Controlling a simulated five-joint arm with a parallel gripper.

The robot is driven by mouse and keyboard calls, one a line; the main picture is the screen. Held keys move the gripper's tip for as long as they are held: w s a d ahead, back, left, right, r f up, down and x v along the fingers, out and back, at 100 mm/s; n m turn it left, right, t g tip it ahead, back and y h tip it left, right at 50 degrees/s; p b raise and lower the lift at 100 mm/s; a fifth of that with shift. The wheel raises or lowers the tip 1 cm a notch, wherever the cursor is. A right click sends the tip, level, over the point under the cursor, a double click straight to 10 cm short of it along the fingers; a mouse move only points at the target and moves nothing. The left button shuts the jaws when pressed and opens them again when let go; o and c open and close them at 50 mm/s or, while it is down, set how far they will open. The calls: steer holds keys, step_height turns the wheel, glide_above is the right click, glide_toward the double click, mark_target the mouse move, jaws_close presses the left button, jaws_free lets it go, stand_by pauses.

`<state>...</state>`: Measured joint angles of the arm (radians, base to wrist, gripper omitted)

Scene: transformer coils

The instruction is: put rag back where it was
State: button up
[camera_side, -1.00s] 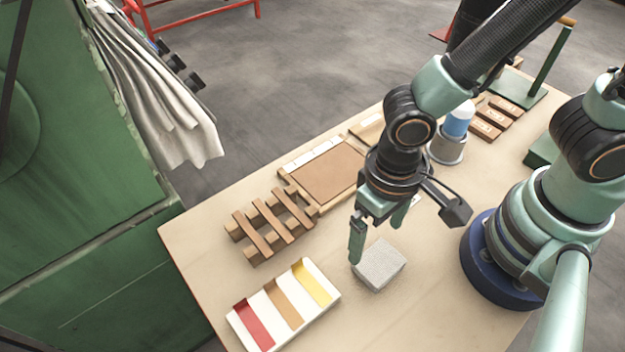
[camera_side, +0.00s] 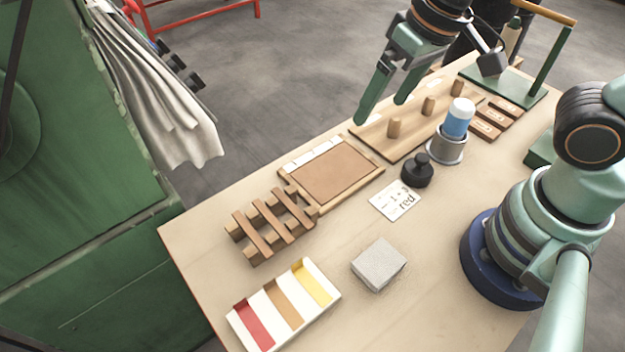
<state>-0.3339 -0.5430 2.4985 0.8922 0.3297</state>
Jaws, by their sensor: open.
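A grey, speckled, square pad (camera_side: 379,265), which looks like the folded rag, lies flat on the bench in front of my base. Some light grey specks or dust show on the bench around it. My gripper (camera_side: 381,111) is open and empty, raised over the far side of the bench, well away from the pad. Its two fingers are apart and point down to the left. Long grey cloths (camera_side: 165,105) also hang from the green machine at the left.
Near the pad are a white tray (camera_side: 263,319) with coloured strips, a wooden rack (camera_side: 268,228), a framed brown board (camera_side: 328,175), a card (camera_side: 395,201) and a black knobbed piece (camera_side: 417,172).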

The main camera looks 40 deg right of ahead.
steer(key=w+d+r+t+h, duration=0.1)
steer(key=w+d+r+t, duration=0.1)
steer(key=d+r, duration=0.3)
steer(key=d, duration=0.4)
steer(key=shift+w, duration=0.15)
stand_by(0.5)
steer(key=s+a+r+n+g, duration=0.1)
steer(key=a+r+n, duration=0.3)
steer(key=a, duration=0.6)
steer(key=a+r+n+g, duration=0.2)
steer(key=a+n, duration=0.3)
steer(key=a, duration=0.5)
steer(key=s+a+r+n+g, duration=0.15)
steer(key=a+n, duration=0.35)
steer(key=a, duration=0.6)
steer(key=s+a+n, duration=0.4)
steer(key=s+a, duration=0.2)
steer(key=a, duration=0.2)
step_height(320, 180, down, 9)
steer(key=shift+a+g, duration=0.15)
steer(key=shift+g, duration=0.2)
